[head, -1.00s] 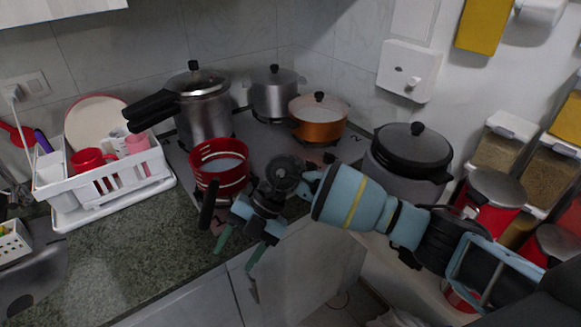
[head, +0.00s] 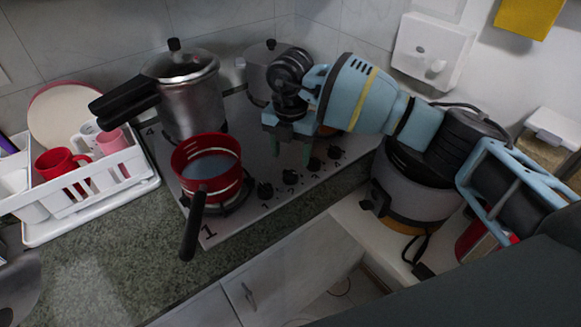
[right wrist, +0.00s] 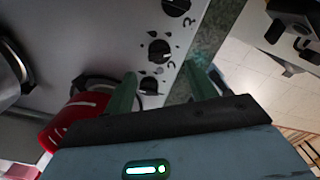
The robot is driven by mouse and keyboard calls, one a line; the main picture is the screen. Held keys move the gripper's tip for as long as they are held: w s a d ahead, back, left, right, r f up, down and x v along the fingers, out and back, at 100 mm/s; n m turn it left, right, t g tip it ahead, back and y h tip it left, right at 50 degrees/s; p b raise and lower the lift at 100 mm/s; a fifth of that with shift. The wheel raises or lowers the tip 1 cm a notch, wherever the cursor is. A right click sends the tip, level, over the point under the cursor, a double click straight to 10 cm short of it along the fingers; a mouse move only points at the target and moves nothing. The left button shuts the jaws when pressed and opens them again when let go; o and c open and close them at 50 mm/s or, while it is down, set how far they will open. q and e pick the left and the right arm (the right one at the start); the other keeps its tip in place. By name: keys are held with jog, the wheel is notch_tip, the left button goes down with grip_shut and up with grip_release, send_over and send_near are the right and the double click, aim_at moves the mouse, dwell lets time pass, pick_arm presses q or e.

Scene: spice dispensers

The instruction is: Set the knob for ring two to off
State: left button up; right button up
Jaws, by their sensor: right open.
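The cooktop (head: 240,220) has a row of black knobs along its front right edge. They include one nearest the red pot (head: 265,191), a second (head: 290,177), a third (head: 314,164) and a far one (head: 335,153). My right gripper (head: 291,151) is open and empty, pointing down above the cooktop behind the knob row. In the right wrist view its fingers (right wrist: 162,92) are apart. A knob (right wrist: 150,85) shows just past the left finger, with another knob (right wrist: 158,50) beyond it. I cannot surely read which knob is for ring two. My left gripper is not in view.
A red pot (head: 190,160) with its handle over the front edge stands on the near burner. A pressure cooker (head: 195,105) and a steel pot (head: 258,75) stand behind. A rice cooker (head: 420,185) is right of the cooktop; a dish rack (head: 95,205) is left.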

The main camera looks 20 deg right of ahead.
aim_at(291, 172)
notch_tip(291, 172, down, 6)
jog(key=shift+f, duration=0.1)
pick_arm(q)
jog(key=shift+w+r, duration=0.2)
jog(key=shift+w, duration=0.2)
pick_arm(e)
jog(key=c, duration=1)
pick_arm(q)
jog(key=shift+s+f, duration=0.1)
